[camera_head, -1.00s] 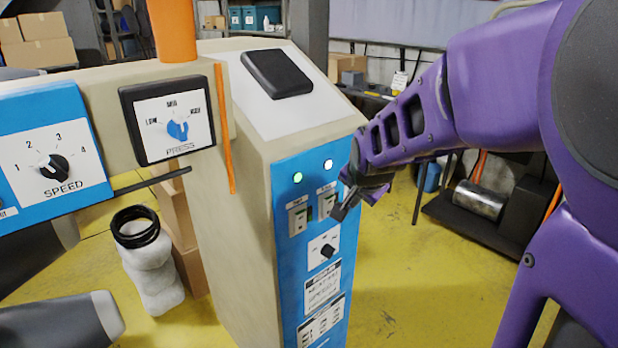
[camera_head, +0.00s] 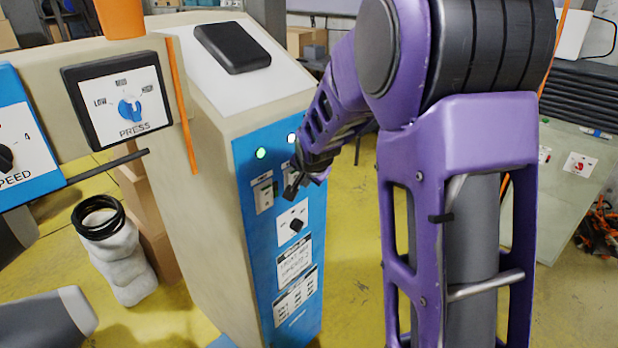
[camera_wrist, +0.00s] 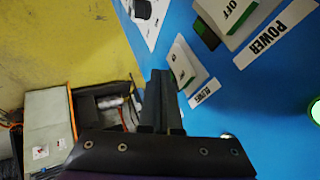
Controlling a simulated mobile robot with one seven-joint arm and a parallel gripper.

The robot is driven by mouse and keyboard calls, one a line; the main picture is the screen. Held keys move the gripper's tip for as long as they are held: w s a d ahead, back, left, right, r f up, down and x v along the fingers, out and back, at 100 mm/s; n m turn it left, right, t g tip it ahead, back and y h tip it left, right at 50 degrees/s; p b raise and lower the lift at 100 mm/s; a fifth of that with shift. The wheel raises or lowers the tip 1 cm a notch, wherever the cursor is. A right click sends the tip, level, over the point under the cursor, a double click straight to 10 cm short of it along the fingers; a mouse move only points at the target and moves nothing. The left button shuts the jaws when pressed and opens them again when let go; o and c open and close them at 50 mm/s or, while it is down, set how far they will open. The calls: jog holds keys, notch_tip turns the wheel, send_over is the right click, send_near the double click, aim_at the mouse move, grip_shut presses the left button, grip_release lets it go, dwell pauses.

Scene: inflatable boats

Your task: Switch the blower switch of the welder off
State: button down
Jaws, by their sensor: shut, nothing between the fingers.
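The welder's blue control panel (camera_head: 250,229) faces me on the beige cabinet. The power switch (camera_head: 263,196) shows at its upper left, beneath a lit green lamp (camera_head: 261,154). In the head view my gripper (camera_head: 290,192) covers most of the blower switch. In the wrist view the blower switch (camera_wrist: 183,65), a light rocker beside its "BLOWER" label (camera_wrist: 206,91), lies just right of my fingertips (camera_wrist: 162,76). My gripper is shut and empty, close to the panel. I cannot tell whether it touches the switch, nor read the rocker's position.
A black selector knob (camera_head: 297,225) sits below the switches. A dial box marked "PRESS" (camera_head: 118,97) and an orange strip (camera_head: 181,105) are left of the cabinet. A light roll with black rings (camera_head: 122,262) stands on the floor.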

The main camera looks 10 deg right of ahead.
aim_at(297, 175)
jog(key=shift+w+a+r, duration=0.1)
jog(key=shift+w+a, duration=0.5)
jog(key=shift+w, duration=0.2)
jog(key=shift+w+a+r+b, duration=0.15)
jog(key=shift+w+a+b, duration=0.05)
jog(key=shift+w+b, duration=0.1)
jog(key=shift+r, duration=0.15)
jog(key=shift+r+p, duration=0.35)
jog(key=shift+r, duration=0.3)
jog(key=shift+s+d, duration=0.1)
